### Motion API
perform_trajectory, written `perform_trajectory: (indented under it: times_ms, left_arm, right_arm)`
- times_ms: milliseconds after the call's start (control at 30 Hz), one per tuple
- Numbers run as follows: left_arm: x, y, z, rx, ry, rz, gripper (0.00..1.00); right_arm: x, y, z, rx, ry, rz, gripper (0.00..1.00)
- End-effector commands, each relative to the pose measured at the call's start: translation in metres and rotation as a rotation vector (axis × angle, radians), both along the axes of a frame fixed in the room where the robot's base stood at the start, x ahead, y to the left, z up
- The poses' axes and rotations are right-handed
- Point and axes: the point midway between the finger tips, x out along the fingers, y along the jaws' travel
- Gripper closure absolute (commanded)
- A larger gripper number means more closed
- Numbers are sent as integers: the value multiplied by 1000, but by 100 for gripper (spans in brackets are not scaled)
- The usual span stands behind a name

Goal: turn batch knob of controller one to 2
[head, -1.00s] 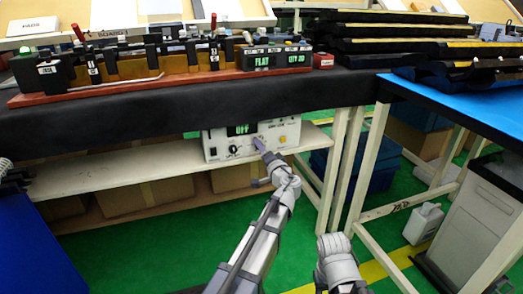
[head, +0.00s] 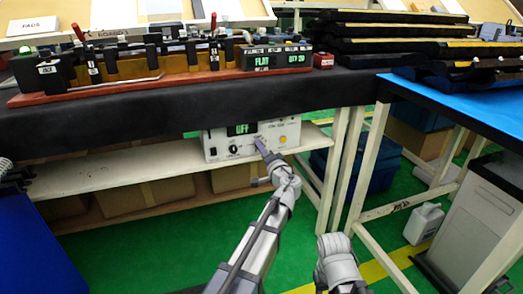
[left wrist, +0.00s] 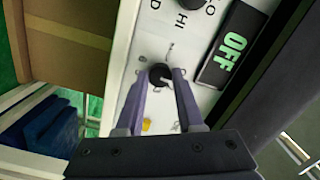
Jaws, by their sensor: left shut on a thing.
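The controller (head: 218,142) is a white box on the shelf under the bench, and its green display (head: 242,129) reads OFF. The display also shows in the left wrist view (left wrist: 230,54), turned sideways. My left gripper (head: 261,147) reaches the right half of the front panel. In the left wrist view, its two purple fingers are shut on a small dark knob (left wrist: 159,72) with a light mark. The knob's dial markings are partly hidden by the fingers, and its setting cannot be read. A second black knob (head: 233,149) stands left of it.
The black-covered bench edge (head: 150,112) overhangs the controller closely. A yellow button (head: 283,139) is on the panel right of my left gripper. Cream table legs (head: 336,165) stand to the right. Cardboard boxes (head: 145,196) sit below the shelf.

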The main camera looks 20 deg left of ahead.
Motion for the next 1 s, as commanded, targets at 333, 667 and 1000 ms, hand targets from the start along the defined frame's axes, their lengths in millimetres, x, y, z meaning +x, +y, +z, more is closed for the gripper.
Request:
perform_trajectory:
  times_ms: [333, 667, 1000]
  left_arm:
    - [0, 0, -1, 201, 135, 0, 100]
    - [0, 0, -1, 401, 271, -1, 100]
    - [0, 0, 0, 519, 350, -1, 100]
  right_arm:
    - [0, 0, -4, 0, 0, -1, 50]
    - [0, 0, -6, 0, 0, -2, 50]
    - [0, 0, -7, 0, 0, -2, 50]
